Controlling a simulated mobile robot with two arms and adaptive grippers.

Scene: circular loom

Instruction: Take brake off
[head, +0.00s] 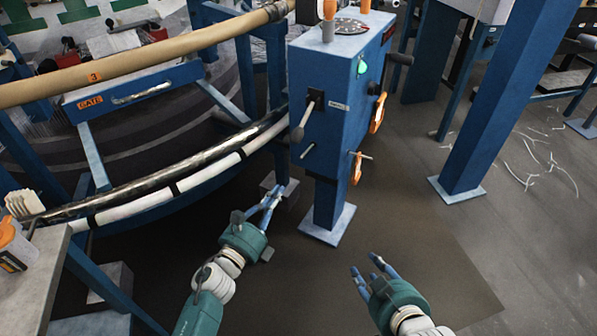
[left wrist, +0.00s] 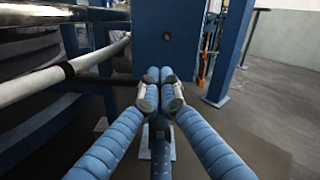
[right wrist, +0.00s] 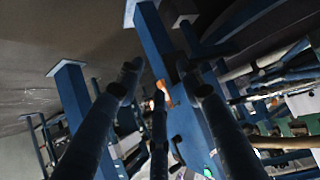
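A blue control box on a post (head: 335,130) stands at the centre of the head view. A lever with a grey handle (head: 303,122) sticks out of its left-hand face beside a small label I cannot read. Two orange handles, an upper one (head: 378,112) and a lower one (head: 357,168), sit on its right-hand side. I cannot tell which control is the brake. My left gripper (head: 272,195) is below and left of the box, its fingertips together and empty in the left wrist view (left wrist: 158,76). My right gripper (head: 368,268) is low, right of the post's foot, fingers spread and empty.
The loom's curved rail with a white tube (head: 200,178) and a tan ring (head: 150,62) lie left of the box. A gate panel (head: 130,88) hangs there. A blue column (head: 505,100) stands to the right. The floor between is clear.

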